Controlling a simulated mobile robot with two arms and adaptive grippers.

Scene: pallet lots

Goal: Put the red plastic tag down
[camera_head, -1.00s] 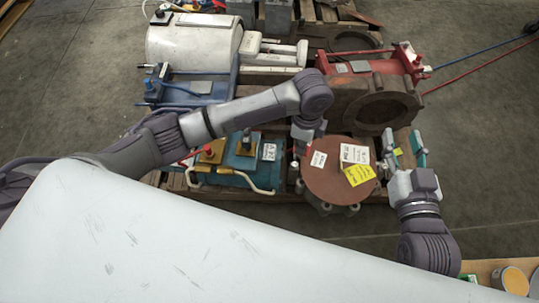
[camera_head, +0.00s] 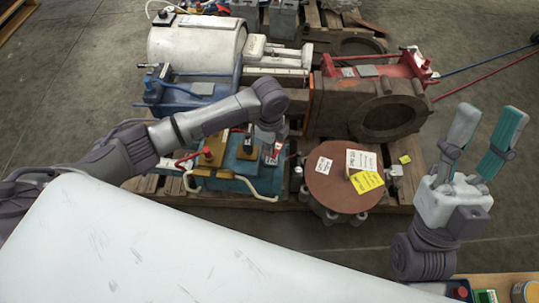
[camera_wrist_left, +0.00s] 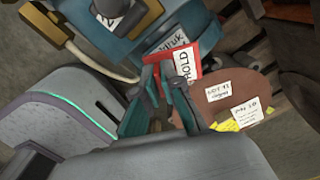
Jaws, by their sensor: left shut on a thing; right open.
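The red plastic tag (camera_wrist_left: 190,68) carries a white label reading HOLD. My left gripper (camera_wrist_left: 160,76) is shut on its edge in the left wrist view. In the head view the tag (camera_head: 274,154) shows small below my left gripper (camera_head: 268,138), at the right end of the blue unit (camera_head: 240,170). I cannot tell whether the tag touches the blue unit. A white label on the blue unit (camera_wrist_left: 120,45) is partly behind the tag. My right gripper (camera_head: 487,125) is open and empty to the right of the pallet, fingers pointing up in the picture.
A round brown-topped unit (camera_head: 325,188) with white and yellow labels stands right of the blue unit. A large brown flanged housing (camera_head: 345,105), red unit (camera_head: 400,66) and white cylinder (camera_head: 195,45) stand behind. A yellow tag (camera_head: 405,160) lies on the pallet.

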